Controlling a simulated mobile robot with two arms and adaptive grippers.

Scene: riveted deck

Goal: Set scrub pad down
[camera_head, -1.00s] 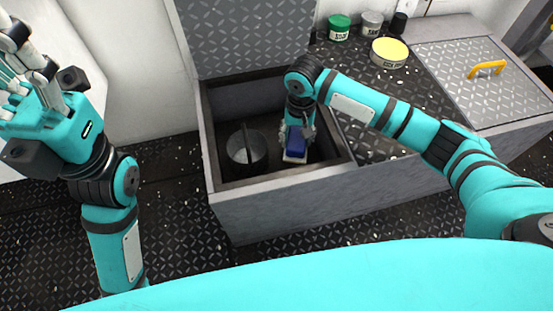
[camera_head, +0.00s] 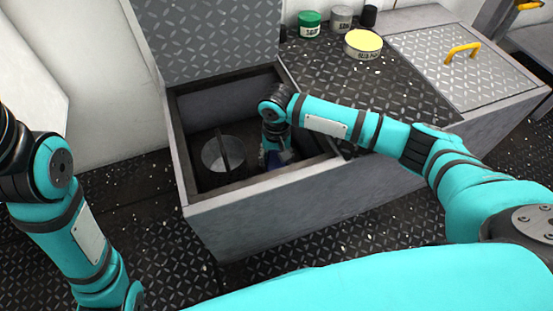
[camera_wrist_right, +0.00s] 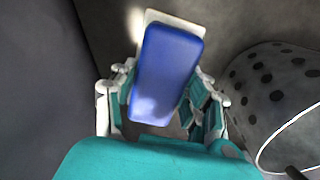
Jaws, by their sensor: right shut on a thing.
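The scrub pad, a blue block with a white layer, fills the middle of the right wrist view (camera_wrist_right: 168,70). My right gripper (camera_wrist_right: 163,92) is shut on it, with fingers on both sides of the pad. In the head view my right gripper (camera_head: 276,153) reaches down inside the open deck bin (camera_head: 262,221), at its right part. The pad is mostly hidden there, only a dark blue bit showing. I cannot tell whether the pad touches the bin floor. My left arm shows at the left edge, but its gripper is out of frame.
A grey perforated round basket (camera_head: 222,152) stands left of my right gripper inside the bin; it also shows in the right wrist view (camera_wrist_right: 275,95). The raised lid (camera_head: 205,40) stands behind. Cans, including a yellow-topped tin (camera_head: 363,44), stand on the deck right of the bin.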

